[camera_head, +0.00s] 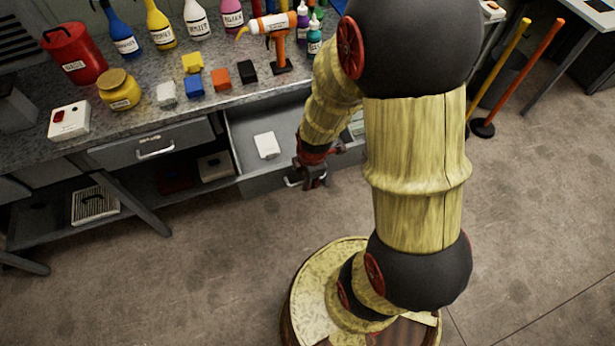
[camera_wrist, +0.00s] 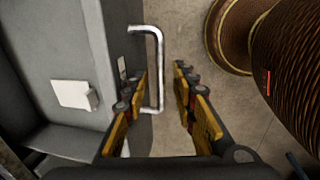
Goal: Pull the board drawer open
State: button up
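The grey drawer (camera_head: 262,184) on the right of the workbench stands pulled out, its inside showing from above. A flat white piece (camera_head: 266,145) lies in it; it also shows in the wrist view (camera_wrist: 76,94). My gripper (camera_head: 313,180) is at the drawer front, by its handle (camera_head: 292,181). In the wrist view the open gripper (camera_wrist: 161,76) has one finger on each side of the pale bar handle (camera_wrist: 160,50), with visible gaps. The left finger is between the drawer front (camera_wrist: 92,40) and the bar. My arm hides the drawer's right part in the head view.
A second drawer (camera_head: 150,145) to the left is shut. The bench top (camera_head: 140,88) holds bottles, coloured blocks, a red bucket (camera_head: 73,53) and a yellow jar (camera_head: 119,90). Yellow and orange posts (camera_head: 520,75) stand at right. The floor (camera_head: 180,270) in front is clear.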

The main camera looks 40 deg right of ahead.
notch_tip(320, 180, up, 12)
jog(key=s, duration=0.2)
jog(key=shift+a, duration=0.3)
jog(key=shift+s+f, duration=0.1)
dwell(0.5)
jog(key=s+a+r+m+t, duration=0.1)
jog(key=s+a+r+m, duration=0.2)
jog(key=a+r+m, duration=0.2)
jog(key=s+a+r+m+t, duration=0.2)
jog(key=a+r+m, duration=0.3)
jog(key=r+m, duration=0.5)
notch_tip(320, 180, up, 4)
jog(key=shift+s+f+y, duration=0.1)
jog(key=shift+s+y, duration=0.2)
jog(key=shift+s, duration=0.4)
